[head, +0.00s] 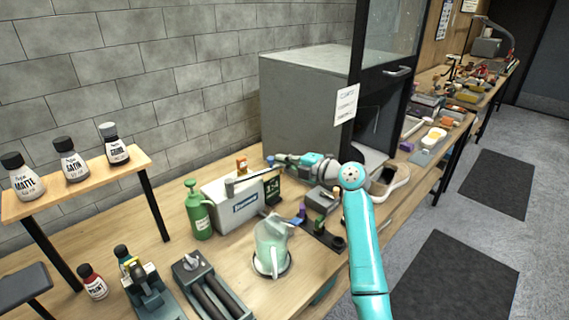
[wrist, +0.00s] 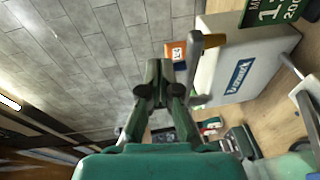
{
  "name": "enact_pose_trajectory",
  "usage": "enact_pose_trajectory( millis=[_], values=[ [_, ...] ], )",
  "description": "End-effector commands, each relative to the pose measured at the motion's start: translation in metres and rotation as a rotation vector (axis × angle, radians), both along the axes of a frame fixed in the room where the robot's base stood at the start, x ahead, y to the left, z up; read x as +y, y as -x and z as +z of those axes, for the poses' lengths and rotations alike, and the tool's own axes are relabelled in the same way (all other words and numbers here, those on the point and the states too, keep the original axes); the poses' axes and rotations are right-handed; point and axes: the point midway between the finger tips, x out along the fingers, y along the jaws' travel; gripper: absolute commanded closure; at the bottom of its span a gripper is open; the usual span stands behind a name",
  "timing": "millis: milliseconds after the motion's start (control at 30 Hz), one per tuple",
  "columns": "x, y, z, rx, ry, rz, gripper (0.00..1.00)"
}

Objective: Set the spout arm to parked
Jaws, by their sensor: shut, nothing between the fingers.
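The white dispenser box (head: 238,208) with a blue label stands on the bench, with a dark sign (head: 273,192) at its right end. A grey bar (head: 252,177), apparently the spout arm, lies across its top and points right. My gripper (head: 274,159) is above and behind the box, seen small at the end of my teal arm. In the wrist view, my gripper (wrist: 158,68) has its fingers together, with nothing between them. A grey lever (wrist: 193,65), apparently the same bar, is just right of the fingertips; contact cannot be told. The box (wrist: 245,65) is farther right.
An orange block (wrist: 175,50) is near the fingertips. A grey cabinet (head: 305,95) stands behind, right of the box. Bottles (head: 72,162) stand on a small shelf.

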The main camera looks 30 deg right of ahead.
Motion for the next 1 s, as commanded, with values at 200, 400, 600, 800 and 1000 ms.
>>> enact_pose_trajectory(
  millis=[200, 400, 600, 800, 1000],
  values=[
    [0.0007, -0.0062, 0.0005, 0.000, 0.001, 0.000, 1.00],
    [0.0013, -0.0081, 0.0004, 0.000, 0.001, -0.001, 1.00],
    [0.0016, -0.0085, 0.0005, -0.001, 0.001, -0.001, 1.00],
    [0.0020, -0.0086, 0.0007, -0.001, 0.001, -0.001, 1.00],
    [0.0078, -0.0074, 0.0016, -0.001, 0.001, 0.001, 1.00]
  ],
)
